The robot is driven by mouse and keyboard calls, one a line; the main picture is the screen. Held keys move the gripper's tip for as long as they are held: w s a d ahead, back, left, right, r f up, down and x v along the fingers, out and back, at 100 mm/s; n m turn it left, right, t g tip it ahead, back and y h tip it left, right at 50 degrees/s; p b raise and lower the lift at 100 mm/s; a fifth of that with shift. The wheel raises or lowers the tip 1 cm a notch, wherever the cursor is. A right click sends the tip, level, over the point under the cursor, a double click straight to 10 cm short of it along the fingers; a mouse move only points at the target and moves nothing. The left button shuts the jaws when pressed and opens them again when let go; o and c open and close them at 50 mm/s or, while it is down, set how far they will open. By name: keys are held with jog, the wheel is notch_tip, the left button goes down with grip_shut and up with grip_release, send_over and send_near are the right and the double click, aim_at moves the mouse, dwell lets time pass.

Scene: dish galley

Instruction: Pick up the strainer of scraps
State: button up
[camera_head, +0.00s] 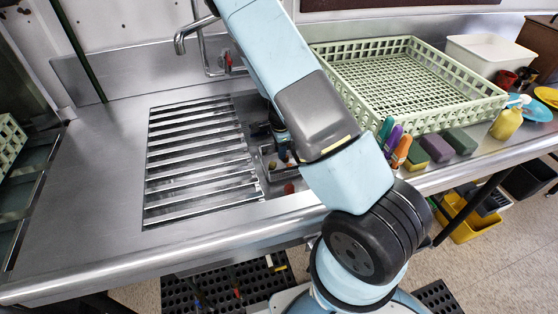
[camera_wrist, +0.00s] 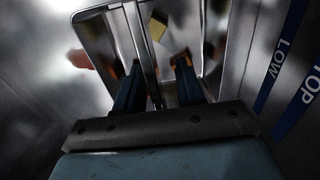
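The strainer (camera_head: 280,174) is a small grey metal box at the right end of the slatted sink area, partly hidden behind my arm. A few brownish scraps show in it. In the wrist view the strainer (camera_wrist: 100,32) lies below my gripper, with a yellow scrap (camera_wrist: 157,28) inside and a thin upright metal strip (camera_wrist: 143,50) across its middle. My gripper (camera_wrist: 158,67) is open, its two dark fingers apart with orange-brown tips. The strip runs between the fingers, with a gap to the right one. Whether the left finger touches it I cannot tell.
A slatted metal rack (camera_head: 195,150) covers the sink's left part. A faucet (camera_head: 190,38) stands behind. A pale green dish crate (camera_head: 400,85) stands right of my arm, with markers and sponges (camera_head: 437,148) before it. A small red thing (camera_head: 289,188) lies just in front of the strainer.

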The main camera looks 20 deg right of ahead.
jog(key=shift+c, duration=0.2)
grip_shut()
